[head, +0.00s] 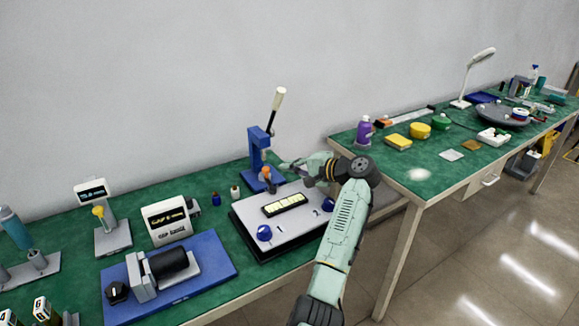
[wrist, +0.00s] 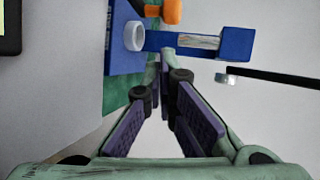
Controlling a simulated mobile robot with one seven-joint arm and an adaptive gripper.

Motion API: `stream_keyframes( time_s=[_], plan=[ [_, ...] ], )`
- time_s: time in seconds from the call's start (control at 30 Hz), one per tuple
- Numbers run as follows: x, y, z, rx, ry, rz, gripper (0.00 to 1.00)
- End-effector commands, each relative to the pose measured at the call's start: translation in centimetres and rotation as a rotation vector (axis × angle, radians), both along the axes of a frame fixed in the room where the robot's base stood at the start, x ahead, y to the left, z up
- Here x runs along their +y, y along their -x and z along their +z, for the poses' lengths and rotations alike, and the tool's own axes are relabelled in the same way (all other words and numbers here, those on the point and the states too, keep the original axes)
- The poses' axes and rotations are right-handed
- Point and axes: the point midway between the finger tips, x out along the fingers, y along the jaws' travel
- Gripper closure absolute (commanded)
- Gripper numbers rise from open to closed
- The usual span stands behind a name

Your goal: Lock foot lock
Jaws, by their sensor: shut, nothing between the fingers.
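I cannot tell which part, if any, is the foot lock. A blue lever press (head: 258,155) with a black lever and cream handle (head: 279,98) stands at the back of the near green bench. An orange piece (head: 265,173) is at its lower front. My gripper (head: 284,165) is shut and empty, just right of the press in the head view; contact cannot be told. In the wrist view my gripper's fingers (wrist: 160,65) converge below the blue press body (wrist: 200,44). A white ring (wrist: 134,36) and the orange piece (wrist: 171,11) show there too.
A silver panel box (head: 290,225) with blue knobs stands below my arm. Left are a blue-based device (head: 205,262), a display unit (head: 165,220) and small bottles (head: 235,192). A second green bench (head: 410,175) holds several items at right; floor (head: 480,250) before it is clear.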

Motion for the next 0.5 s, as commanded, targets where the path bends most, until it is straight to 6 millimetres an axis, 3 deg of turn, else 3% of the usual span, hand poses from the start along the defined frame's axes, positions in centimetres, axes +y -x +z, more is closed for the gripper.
stream_keyframes(
  time_s=[0.07,0.3,0.5],
  plan=[
    [0.0,0.0,0.1,0.001,0.0,0.002,1.0],
    [-5.5,-0.3,1.4,-0.003,0.0,-0.001,1.0],
    [-8.4,-0.4,2.5,-0.002,0.0,0.002,1.0]
  ],
)
